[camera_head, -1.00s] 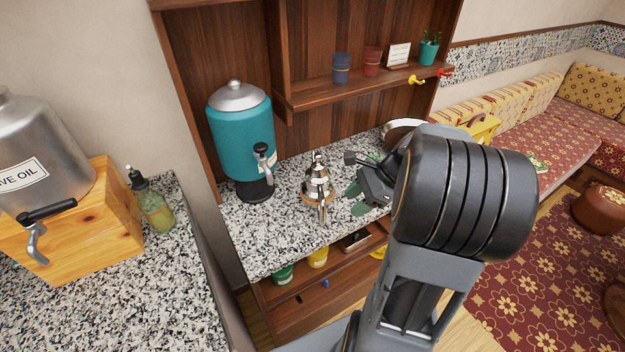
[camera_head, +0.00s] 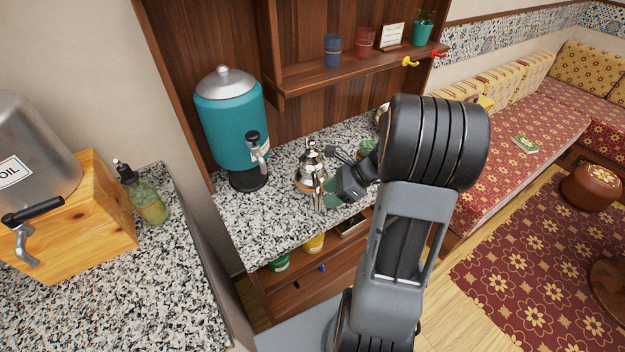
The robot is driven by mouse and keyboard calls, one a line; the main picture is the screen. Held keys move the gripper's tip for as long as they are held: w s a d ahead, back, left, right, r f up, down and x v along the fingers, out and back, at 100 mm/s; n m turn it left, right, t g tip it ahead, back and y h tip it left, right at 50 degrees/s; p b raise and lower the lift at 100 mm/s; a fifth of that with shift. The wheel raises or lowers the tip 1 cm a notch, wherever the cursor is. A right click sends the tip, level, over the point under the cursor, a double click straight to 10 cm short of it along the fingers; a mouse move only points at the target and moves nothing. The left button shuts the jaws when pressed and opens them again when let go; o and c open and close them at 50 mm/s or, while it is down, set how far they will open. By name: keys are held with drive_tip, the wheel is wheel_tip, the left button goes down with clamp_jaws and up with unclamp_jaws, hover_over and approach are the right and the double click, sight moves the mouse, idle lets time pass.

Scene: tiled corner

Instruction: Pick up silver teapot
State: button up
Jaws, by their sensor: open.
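The silver teapot (camera_head: 311,172) stands upright on the speckled granite counter (camera_head: 270,222), to the right of the teal drink dispenser. Its spout points toward the counter's front edge. My gripper (camera_head: 332,171) is open at the teapot's right side, with its fingers close to the pot. Whether they touch it or reach around a handle cannot be told. My arm and wrist hide part of the counter to the right.
The teal dispenser (camera_head: 232,128) stands just left of the teapot. A shelf (camera_head: 350,73) with cups and a plant pot (camera_head: 422,33) hangs above. A left counter holds a green bottle (camera_head: 147,197) and a metal olive oil container (camera_head: 33,150).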

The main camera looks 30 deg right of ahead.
drive_tip(key=shift+x, duration=2.15)
drive_tip(key=shift+c, duration=0.4)
clamp_jaws()
